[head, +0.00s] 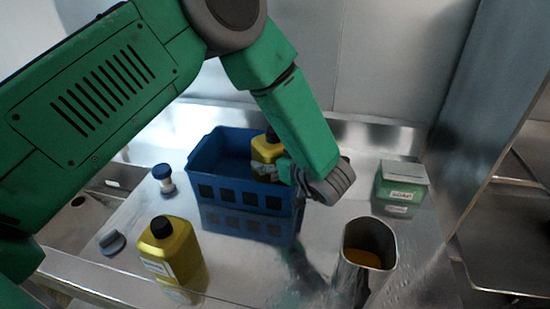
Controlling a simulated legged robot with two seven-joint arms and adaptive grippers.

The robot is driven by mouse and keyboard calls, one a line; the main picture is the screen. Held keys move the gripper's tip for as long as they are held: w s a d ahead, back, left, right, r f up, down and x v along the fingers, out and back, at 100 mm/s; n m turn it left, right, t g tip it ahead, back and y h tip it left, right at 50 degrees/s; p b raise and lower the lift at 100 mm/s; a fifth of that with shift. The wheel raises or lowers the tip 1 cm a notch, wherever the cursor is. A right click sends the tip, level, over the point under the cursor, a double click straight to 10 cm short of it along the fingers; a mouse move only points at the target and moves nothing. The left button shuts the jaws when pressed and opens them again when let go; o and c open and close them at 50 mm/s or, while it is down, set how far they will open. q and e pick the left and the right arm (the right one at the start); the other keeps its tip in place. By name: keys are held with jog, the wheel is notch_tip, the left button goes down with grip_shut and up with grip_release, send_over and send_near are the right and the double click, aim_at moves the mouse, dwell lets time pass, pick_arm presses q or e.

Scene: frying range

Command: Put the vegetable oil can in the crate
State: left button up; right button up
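A yellow can with a black cap (267,149) is upright at the right end of the blue crate (240,190), its lower part hidden by the crate wall. A similar yellow can with a dark cap and white label (170,247) stands on the steel counter in front of the crate. I cannot read either label, so I cannot tell which is the vegetable oil. My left gripper (284,171) is at the right side of the can in the crate, at rim height. Its fingers are mostly hidden, so its grip is unclear. My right gripper is not in view.
A steel container with orange-brown contents (368,258) stands front right. A green and white soap box (402,186) is at the right. A small blue-capped shaker (163,178) and a grey round piece (112,242) are left. A steel wall stands behind.

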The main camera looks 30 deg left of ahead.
pick_arm(q)
jog(key=shift+a+f, duration=0.7)
jog(key=o, duration=1.2)
jog(key=shift+d, duration=0.1)
jog(key=shift+o, duration=0.6)
jog(key=shift+d, duration=0.15)
jog(key=shift+d+r, duration=0.3)
jog(key=r+b+v, duration=0.1)
jog(key=v, duration=1)
jog(key=shift+s, duration=0.3)
